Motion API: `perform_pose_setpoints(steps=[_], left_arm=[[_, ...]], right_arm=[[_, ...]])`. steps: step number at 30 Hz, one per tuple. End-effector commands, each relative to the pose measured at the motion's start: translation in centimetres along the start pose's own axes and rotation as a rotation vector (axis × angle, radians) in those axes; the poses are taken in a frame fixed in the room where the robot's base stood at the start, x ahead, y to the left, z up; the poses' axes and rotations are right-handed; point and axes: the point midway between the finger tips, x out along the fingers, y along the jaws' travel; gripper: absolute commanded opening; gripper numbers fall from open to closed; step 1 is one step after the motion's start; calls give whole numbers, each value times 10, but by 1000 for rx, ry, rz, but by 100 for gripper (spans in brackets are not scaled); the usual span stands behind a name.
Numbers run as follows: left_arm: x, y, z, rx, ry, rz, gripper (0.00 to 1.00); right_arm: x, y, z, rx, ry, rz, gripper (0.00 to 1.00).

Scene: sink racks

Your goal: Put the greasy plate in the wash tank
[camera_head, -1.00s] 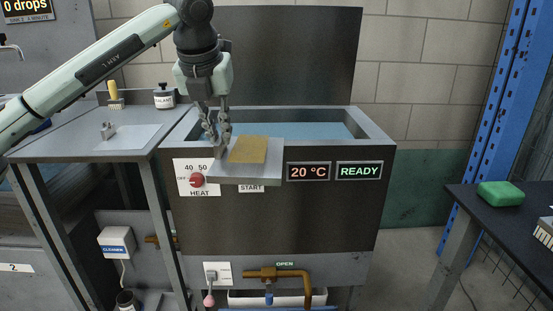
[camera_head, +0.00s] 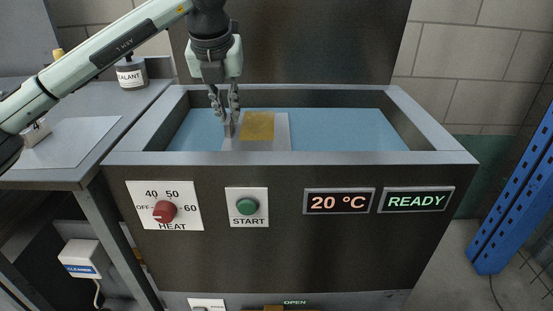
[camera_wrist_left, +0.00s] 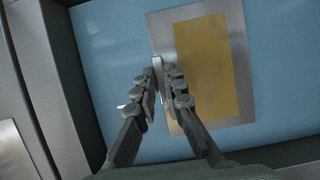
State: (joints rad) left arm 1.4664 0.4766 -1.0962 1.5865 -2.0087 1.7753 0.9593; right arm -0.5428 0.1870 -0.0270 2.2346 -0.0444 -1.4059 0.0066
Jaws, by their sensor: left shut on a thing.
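The greasy plate is a flat grey metal plate (camera_head: 282,132) with a yellow-brown grease patch on its face. My left gripper (camera_head: 230,122) is shut on the plate's left edge and holds it over or in the blue water of the wash tank (camera_head: 440,158). I cannot tell whether the plate touches the water. In the left wrist view the plate (camera_wrist_left: 245,60) lies right of my left gripper's fingers (camera_wrist_left: 164,85), with blue water around it. My right gripper is not in view.
The tank front has a red heat dial (camera_head: 164,211), a green start button (camera_head: 247,206), and displays reading 20 °C and READY. A side table with a sealant jar (camera_head: 131,74) stands at left. A blue rack post (camera_head: 515,150) stands at right.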

Motion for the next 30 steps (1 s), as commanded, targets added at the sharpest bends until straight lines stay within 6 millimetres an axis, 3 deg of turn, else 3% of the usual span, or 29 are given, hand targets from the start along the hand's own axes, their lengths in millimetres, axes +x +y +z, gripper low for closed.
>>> perform_pose_setpoints(steps=[6,20,30], left_arm=[[37,0,-16,2,2,-2,0],[85,1,-36,1,2,-1,0],[90,0,-38,1,-2,-2,0]], right_arm=[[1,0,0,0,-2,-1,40],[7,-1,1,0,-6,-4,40],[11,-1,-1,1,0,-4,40]])
